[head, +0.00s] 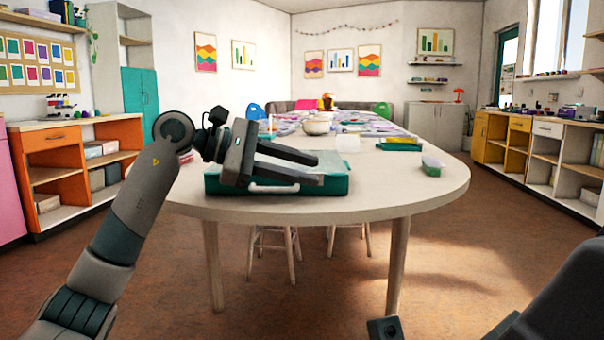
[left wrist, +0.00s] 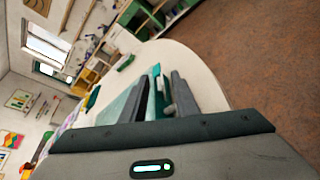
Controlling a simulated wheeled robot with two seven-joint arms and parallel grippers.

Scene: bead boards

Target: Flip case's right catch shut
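The teal case (head: 339,186) lies shut-looking on the near end of the white table, its pale handle (head: 273,188) on the side toward me. My left gripper (head: 320,169) reaches over the case from the left, its two fingers apart with nothing held. In the left wrist view, a teal edge of the case (left wrist: 159,97) and a small pale piece (left wrist: 166,88), perhaps a catch, show between the fingers. I cannot tell whether the right catch is open or shut. The fingers hide much of the case top. My right gripper's fingers are not visible; only dark arm parts show at lower right.
The white table (head: 400,190) has free room right of the case. A flat green-yellow item (head: 402,145), a bowl (head: 317,126) and several craft things lie farther back. Stools stand under the table.

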